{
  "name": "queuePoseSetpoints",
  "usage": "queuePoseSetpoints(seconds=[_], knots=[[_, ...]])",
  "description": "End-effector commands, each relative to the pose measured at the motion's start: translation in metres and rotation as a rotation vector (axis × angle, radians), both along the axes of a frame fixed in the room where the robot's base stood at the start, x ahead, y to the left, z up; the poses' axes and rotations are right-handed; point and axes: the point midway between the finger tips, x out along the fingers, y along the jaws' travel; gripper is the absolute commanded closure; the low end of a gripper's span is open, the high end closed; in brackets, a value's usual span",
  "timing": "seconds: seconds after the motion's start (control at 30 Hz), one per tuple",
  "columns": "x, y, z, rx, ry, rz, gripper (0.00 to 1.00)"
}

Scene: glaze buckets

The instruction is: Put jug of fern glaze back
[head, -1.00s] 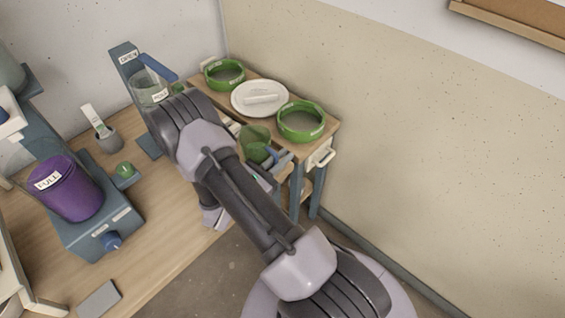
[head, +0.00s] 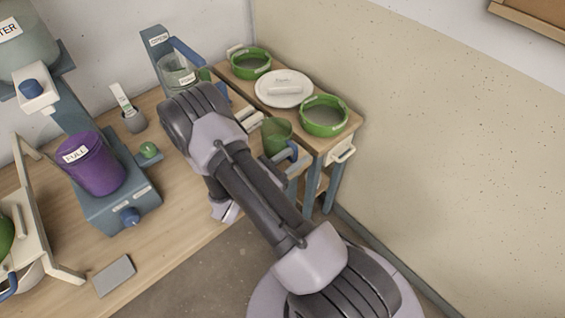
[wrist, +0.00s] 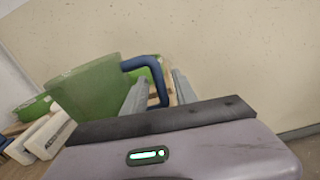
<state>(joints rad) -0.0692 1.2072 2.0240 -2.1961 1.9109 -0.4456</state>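The jug (head: 275,137) is green and see-through with a blue handle. The jug's body also shows large in the wrist view (wrist: 88,88). My gripper (wrist: 161,78) straddles the blue handle (wrist: 142,62), one finger inside its loop and one outside. A gap shows between the handle and the outer finger, so the gripper looks open. The jug's label cannot be read. My arm hides part of the bench beside the jug.
A purple bucket (head: 94,165) sits on a blue stand. A clear jug (head: 178,78) is behind my arm. The wall is close behind.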

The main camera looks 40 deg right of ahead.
Motion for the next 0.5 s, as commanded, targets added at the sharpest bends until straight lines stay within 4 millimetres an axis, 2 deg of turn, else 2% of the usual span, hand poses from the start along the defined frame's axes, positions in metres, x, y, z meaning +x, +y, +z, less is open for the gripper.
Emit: queuePoseSetpoints(seconds=[0.1,0.3,0.5], knots=[[-0.001,0.028,0.003,0.0,0.0,0.006,0.66],[-0.005,0.07,0.002,0.0,0.0,0.004,0.66],[-0.007,0.092,0.001,0.0,-0.001,0.001,0.66]])
